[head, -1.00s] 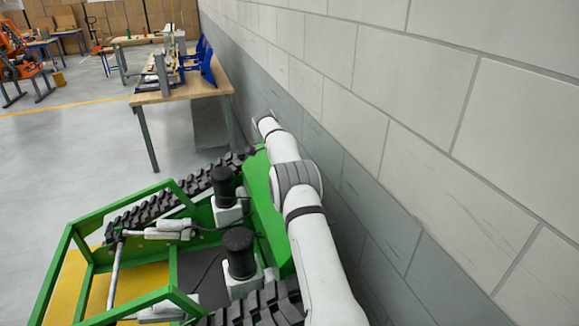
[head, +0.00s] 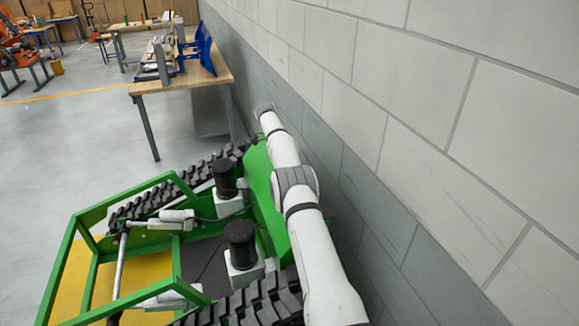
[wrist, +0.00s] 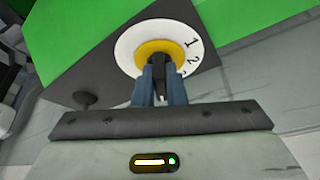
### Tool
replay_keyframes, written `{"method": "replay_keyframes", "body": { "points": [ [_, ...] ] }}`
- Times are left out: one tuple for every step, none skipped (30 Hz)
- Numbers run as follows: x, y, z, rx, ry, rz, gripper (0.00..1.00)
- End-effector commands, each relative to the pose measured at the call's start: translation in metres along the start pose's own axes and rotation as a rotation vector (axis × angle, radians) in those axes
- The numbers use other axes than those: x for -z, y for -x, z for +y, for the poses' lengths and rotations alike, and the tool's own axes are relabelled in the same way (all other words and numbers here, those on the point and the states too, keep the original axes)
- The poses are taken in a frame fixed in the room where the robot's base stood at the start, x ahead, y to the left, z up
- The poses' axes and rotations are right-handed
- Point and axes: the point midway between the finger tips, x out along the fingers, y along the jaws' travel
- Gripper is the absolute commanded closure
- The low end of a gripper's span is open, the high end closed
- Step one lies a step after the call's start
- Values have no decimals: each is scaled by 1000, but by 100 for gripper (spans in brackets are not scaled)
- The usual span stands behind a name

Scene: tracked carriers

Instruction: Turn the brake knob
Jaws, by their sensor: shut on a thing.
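The brake knob (wrist: 158,60) is a dark grip in the middle of a yellow ring, on a white round dial (wrist: 128,44) with black numerals, of which 1 and 2 are readable. The dial sits on a dark panel of the green carrier. My gripper (wrist: 160,84) is in front of the dial in the wrist view, with its two blue-grey fingers shut on the knob. In the head view my arm reaches along the wall to the carrier's far side. There the gripper and knob are hidden.
The green tracked carrier (head: 262,185) stands close to the block wall (head: 440,140), with black tracks and black cylinders. A wooden table (head: 190,82) with blue bins stands beyond it. Open floor (head: 60,150) lies at the left. A small dark button (wrist: 88,99) is beside the dial.

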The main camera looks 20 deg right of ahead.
Motion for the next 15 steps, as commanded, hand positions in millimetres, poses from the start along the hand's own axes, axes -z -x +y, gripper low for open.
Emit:
{"method": "replay_keyframes", "body": {
  "points": [
    [-1, 1, 0, 1, 1, -2, 88],
    [-1, 1, 0, 1, 1, -2, 85],
    [-1, 1, 0, 1, 1, -2, 82],
    [-1, 1, 0, 1, 1, -2, 79],
    [-1, 1, 0, 1, 1, -2, 77],
    [-1, 1, 0, 1, 1, -1, 74],
    [-1, 0, 0, 1, 1, -1, 71],
    [-1, 0, 0, 1, 1, -1, 69],
    [0, 0, 0, 1, 1, -1, 67],
    [0, 0, 0, 1, 1, -1, 67],
    [0, 0, 0, 1, 1, -1, 67],
    [0, 0, 0, 1, 1, -1, 67],
    [0, 0, 0, 1, 1, -1, 67],
    [0, 0, 0, 1, 1, -1, 67],
    [0, 0, 0, 1, 1, -1, 67]
  ]
}}
